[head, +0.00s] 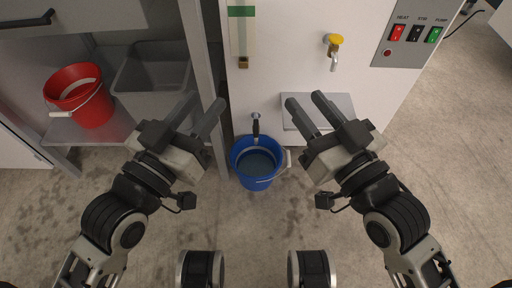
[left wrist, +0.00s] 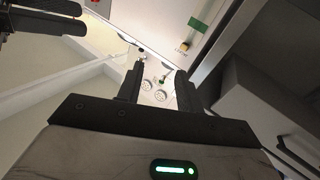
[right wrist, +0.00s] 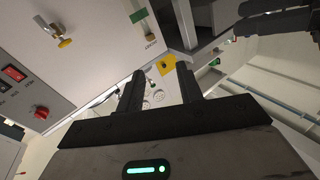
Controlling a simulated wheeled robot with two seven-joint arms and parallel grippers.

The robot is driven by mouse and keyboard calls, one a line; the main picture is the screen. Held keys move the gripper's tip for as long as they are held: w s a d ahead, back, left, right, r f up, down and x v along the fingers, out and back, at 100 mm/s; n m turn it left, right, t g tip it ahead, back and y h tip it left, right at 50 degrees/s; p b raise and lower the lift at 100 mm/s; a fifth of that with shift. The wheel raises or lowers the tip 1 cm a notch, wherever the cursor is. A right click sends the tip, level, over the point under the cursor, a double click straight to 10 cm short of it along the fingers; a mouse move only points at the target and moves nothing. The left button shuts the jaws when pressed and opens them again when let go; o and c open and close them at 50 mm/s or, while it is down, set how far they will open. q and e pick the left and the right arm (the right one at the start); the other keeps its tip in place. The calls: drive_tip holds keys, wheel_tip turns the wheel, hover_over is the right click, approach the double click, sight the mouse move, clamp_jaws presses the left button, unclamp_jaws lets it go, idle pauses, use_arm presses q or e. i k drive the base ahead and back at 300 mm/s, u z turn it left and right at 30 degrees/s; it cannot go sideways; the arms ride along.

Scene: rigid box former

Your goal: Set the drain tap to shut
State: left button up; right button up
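A small tap with a black lever (head: 256,128) and a grey metal top sticks out low on the white cabinet front, directly above the blue bucket (head: 257,180). In the head view the lever points down the picture, roughly in line with the spout; I cannot tell its exact setting. The bucket holds some liquid. Another tap with a yellow handle (head: 334,39) sits higher on the panel and also shows in the right wrist view (right wrist: 64,42). My left gripper (head: 204,100) is open and empty, left of the black-lever tap. My right gripper (head: 305,98) is open and empty, right of it.
A red bucket (head: 92,112) and a grey tub (head: 135,75) stand on a shelf at left. A metal post (head: 199,45) rises near my left gripper. A grey plate (head: 340,105) lies behind my right gripper. A switch panel (head: 412,52) is at upper right.

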sight(255, 124)
drive_tip(key=z, duration=1.6)
drive_tip(key=k, duration=0.85)
drive_tip(key=u, duration=1.5)
drive_tip(key=i, duration=0.8)
drive_tip(key=u, duration=0.05)
